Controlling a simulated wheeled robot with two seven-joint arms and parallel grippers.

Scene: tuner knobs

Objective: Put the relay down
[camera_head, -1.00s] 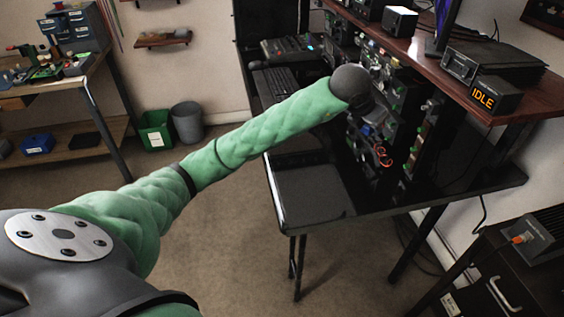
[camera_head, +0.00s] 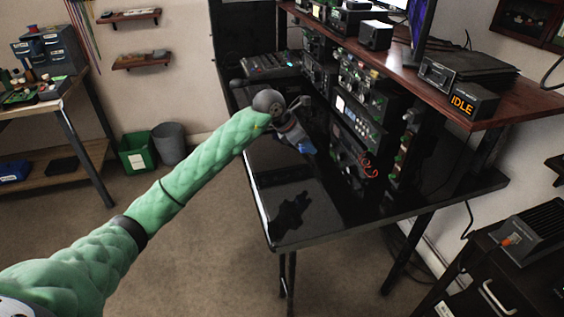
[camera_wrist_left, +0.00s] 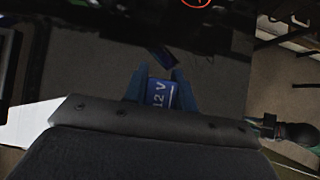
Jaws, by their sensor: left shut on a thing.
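The relay (camera_wrist_left: 160,94) is a small blue block marked "12 V". It sits between the two fingers of my left gripper (camera_wrist_left: 160,90) in the left wrist view, and the gripper is shut on it. In the head view my left gripper (camera_head: 301,142) hangs over the glossy black desk (camera_head: 330,208), in front of the equipment rack, with blue showing at its tip. A dark reflection of the arm shows on the desk below. The relay appears held above the desktop, but the exact gap is hard to tell. My right gripper is not in view.
Rack units (camera_head: 358,120) with a red cable (camera_head: 368,166) stand right of the gripper. A wooden shelf (camera_head: 440,90) with an "IDLE" display (camera_head: 463,103) overhangs the desk. A mixer (camera_head: 272,64) lies at the back. The desk's near left part is clear.

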